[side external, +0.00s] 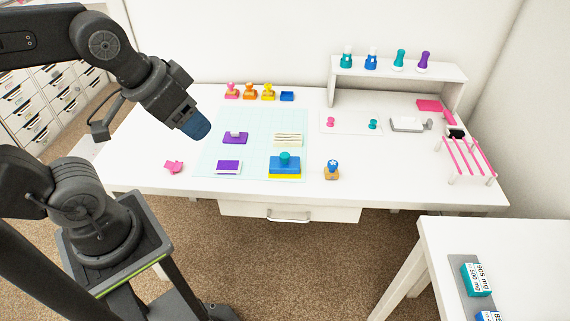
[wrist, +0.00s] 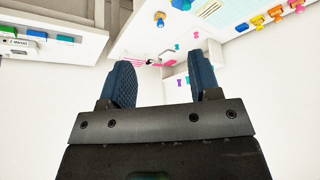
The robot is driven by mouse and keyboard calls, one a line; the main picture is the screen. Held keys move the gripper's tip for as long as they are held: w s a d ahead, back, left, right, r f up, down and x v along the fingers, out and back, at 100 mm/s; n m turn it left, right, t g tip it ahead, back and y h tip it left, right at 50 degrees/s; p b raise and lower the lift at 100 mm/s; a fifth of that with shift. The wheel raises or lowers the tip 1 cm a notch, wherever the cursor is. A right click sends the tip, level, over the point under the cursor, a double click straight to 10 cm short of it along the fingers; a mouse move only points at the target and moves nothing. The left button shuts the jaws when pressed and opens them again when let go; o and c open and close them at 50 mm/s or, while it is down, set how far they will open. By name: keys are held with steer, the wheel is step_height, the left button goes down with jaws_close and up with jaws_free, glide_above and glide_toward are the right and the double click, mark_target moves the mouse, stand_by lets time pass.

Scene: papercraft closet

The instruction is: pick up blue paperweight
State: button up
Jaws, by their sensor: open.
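Several blue things are on the white desk; I cannot tell for sure which is the paperweight. A blue block with a teal knob (side external: 285,164) sits on a yellow piece at the mat's front right. A blue-topped orange piece (side external: 332,169) stands right of it and also shows in the wrist view (wrist: 160,19). A small blue block (side external: 287,96) lies at the back. A blue-topped piece (side external: 371,58) stands on the shelf. My gripper (side external: 195,124) is above the mat's left side, apart from all of these. The wrist view shows its blue fingers (wrist: 160,64) open and empty.
The pale mat (side external: 263,130) also holds purple blocks and a striped stack (side external: 288,140). Pink, orange and yellow stamps line the back. A raised shelf (side external: 400,71) and pink-barred rack (side external: 466,157) stand at the right. A lower side table (side external: 440,240) holds boxes.

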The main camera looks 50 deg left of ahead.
steer(key=shift+o, duration=0.3)
steer(key=m+g+y, duration=0.2)
steer(key=m+g, duration=0.4)
steer(key=m, duration=1.1)
glide_above(285, 154)
steer(key=d, duration=0.1)
step_height(285, 154, down, 24)
steer(key=shift+s+r, duration=0.15)
steer(key=shift+a+f, duration=0.15)
steer(key=shift+f, duration=0.8)
steer(key=shift+a+f, duration=0.2)
steer(key=shift+f, duration=0.8)
steer(key=shift+a+f, duration=0.15)
steer(key=shift+f, duration=0.8)
steer(key=shift+c, duration=0.2)
